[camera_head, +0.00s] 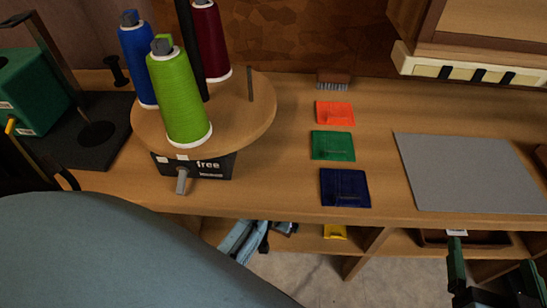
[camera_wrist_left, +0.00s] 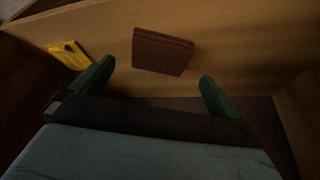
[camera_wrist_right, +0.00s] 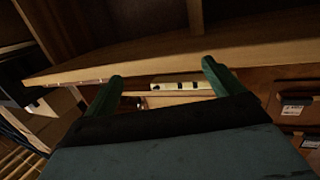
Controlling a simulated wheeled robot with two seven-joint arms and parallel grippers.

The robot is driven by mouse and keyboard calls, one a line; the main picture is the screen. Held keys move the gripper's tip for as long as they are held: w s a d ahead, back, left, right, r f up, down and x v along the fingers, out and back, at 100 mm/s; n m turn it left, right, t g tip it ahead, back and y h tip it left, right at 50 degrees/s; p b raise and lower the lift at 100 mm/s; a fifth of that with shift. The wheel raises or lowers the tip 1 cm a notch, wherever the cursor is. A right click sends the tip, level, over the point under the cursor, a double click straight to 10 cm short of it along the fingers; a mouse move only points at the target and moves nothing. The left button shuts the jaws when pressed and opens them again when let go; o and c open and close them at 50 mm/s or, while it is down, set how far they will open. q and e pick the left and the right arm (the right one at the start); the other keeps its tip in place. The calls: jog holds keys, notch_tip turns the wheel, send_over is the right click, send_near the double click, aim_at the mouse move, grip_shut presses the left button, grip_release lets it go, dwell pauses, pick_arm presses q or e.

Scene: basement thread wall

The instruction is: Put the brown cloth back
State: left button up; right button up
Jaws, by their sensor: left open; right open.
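The brown cloth (camera_wrist_left: 162,51), a folded square, lies on a wooden surface in the left wrist view. My left gripper (camera_wrist_left: 157,72) is open, with the cloth ahead of and between its fingertips; I see no contact. A yellow folded piece (camera_wrist_left: 70,55) lies to the left of it; a yellow piece also shows on the lower shelf in the head view (camera_head: 335,232). The brown cloth and my left fingers are not visible in the head view. My right gripper (camera_head: 492,254) is open and empty at the lower right; it also shows in the right wrist view (camera_wrist_right: 163,72).
Orange (camera_head: 335,113), green (camera_head: 333,146) and dark blue (camera_head: 345,188) squares lie in a column on the table (camera_head: 280,185). A grey mat (camera_head: 470,172) lies to their right. A round stand (camera_head: 240,125) with thread cones is at left. A brown tray (camera_head: 430,238) sits below.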

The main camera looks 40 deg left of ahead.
pick_arm(q)
jog(key=p+v, duration=0.3)
jog(key=v, duration=0.3)
jog(key=shift+r+p, duration=0.3)
jog(key=shift+p, duration=0.1)
pick_arm(e)
jog(key=s+d+f+g+h, duration=0.3)
jog(key=s+d+f+g, duration=0.3)
jog(key=s+f+g, duration=0.4)
jog(key=shift+s+f+m+g+h, duration=0.35)
jog(key=shift+s+f, duration=0.3)
jog(key=shift+f, duration=0.35)
pick_arm(q)
jog(key=shift+s, duration=0.2)
